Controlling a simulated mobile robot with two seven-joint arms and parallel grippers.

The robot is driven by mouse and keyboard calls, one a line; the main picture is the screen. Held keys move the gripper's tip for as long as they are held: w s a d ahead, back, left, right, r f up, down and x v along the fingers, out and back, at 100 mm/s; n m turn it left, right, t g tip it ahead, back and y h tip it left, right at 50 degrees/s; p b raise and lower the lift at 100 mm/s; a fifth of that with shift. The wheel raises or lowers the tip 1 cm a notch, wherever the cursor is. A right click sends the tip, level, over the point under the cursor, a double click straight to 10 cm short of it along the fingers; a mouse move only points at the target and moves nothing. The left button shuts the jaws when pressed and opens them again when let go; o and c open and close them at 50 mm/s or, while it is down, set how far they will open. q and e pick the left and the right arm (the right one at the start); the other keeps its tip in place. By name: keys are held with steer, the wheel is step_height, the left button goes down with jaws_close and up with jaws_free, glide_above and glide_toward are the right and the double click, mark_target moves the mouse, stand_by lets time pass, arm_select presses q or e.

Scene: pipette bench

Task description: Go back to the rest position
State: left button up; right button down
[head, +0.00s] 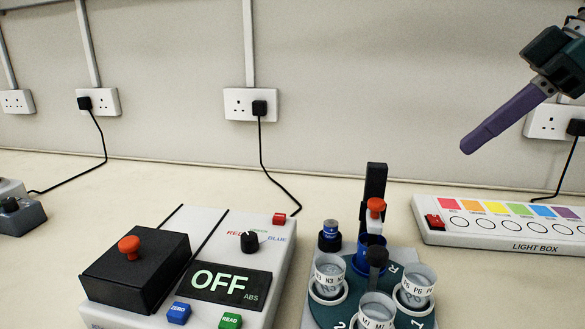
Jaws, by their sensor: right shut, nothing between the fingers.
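My right gripper (468,147) is at the upper right of the head view, raised in the air above the bench. Its purple fingers are shut together with nothing between them. They point down and to the left, above and apart from the light box. My left gripper is not in view.
A colorimeter (268,236) reading OFF stands at the front left of centre. Beside it is a grey station with a turntable (345,307) holding labelled cups. A light box (500,226) lies at the right. Sockets and cables line the back wall.

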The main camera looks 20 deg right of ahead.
steer(key=shift+f, duration=0.1)
steer(key=s+a+f+g+p, duration=0.1)
steer(key=s+a+f, duration=0.2)
steer(key=a+f, duration=0.1)
steer(key=s+a+f+g+p, duration=0.1)
steer(key=s+a+f, duration=0.2)
steer(key=a+f, duration=0.1)
steer(key=s+a+f+n+g+p, duration=0.1)
steer(key=s+a+f, duration=0.2)
steer(key=a+f, duration=0.2)
steer(key=shift+s+a+p, duration=0.1)
steer(key=shift+s+p, duration=0.15)
steer(key=shift+p, duration=0.05)
steer(key=shift+m+h, duration=0.6)
steer(key=s+a, duration=0.1)
steer(key=s, duration=0.1)
steer(key=s+a+f+p, duration=0.1)
steer(key=s+a, duration=0.1)
steer(key=shift+a, duration=0.25)
steer(key=s+r+m+h+p, duration=0.2)
steer(key=s+m+h, duration=0.1)
steer(key=s+m, duration=0.25)
step_height(320, 180, up, 38)
steer(key=p, duration=3.8)
steer(key=shift+d+r+t, duration=0.15)
steer(key=shift+d+t, duration=0.15)
steer(key=shift+d, duration=0.1)
steer(key=shift+s, duration=0.1)
